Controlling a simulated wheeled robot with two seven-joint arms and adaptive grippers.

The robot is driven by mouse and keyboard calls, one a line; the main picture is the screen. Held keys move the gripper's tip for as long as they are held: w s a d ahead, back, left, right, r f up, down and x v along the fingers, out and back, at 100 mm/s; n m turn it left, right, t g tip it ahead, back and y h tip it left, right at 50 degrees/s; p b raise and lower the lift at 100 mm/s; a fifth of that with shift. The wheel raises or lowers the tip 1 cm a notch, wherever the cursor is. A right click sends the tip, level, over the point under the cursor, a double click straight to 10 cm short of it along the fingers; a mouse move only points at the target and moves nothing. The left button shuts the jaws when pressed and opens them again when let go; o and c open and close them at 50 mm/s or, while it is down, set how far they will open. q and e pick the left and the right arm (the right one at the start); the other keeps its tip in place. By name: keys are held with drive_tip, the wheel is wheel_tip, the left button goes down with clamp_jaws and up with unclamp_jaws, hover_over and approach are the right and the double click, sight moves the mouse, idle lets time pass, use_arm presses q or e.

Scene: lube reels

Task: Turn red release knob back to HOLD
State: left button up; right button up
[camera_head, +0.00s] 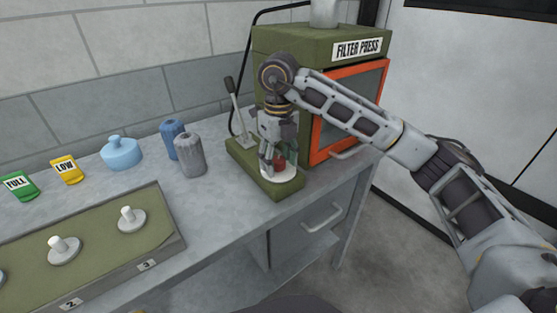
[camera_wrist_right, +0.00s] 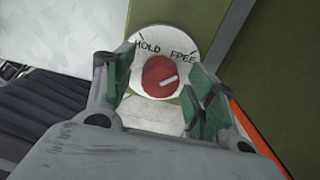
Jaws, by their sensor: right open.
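The red release knob (camera_wrist_right: 160,77) sits on a round white dial (camera_wrist_right: 146,45) marked HOLD at left and FREE at right. A white line on the knob points to the right, toward the FREE side. In the head view the red knob (camera_head: 280,162) is partly hidden by my fingers, above the white dial (camera_head: 278,174) on a green base (camera_head: 262,177). My right gripper (camera_head: 279,153) points down over the knob. It is open, with a green-padded finger on either side of the knob; whether either finger touches it I cannot tell. My left gripper is not in view.
A lever (camera_head: 234,103) stands on the green base, left of my gripper. The filter press (camera_head: 290,43) with an orange-framed door is close behind and right. Grey and blue canisters (camera_head: 190,162) stand to the left, with a reel tray (camera_head: 167,232) in front.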

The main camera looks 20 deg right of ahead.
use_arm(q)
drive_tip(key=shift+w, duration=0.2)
use_arm(e)
drive_tip(key=c, duration=1)
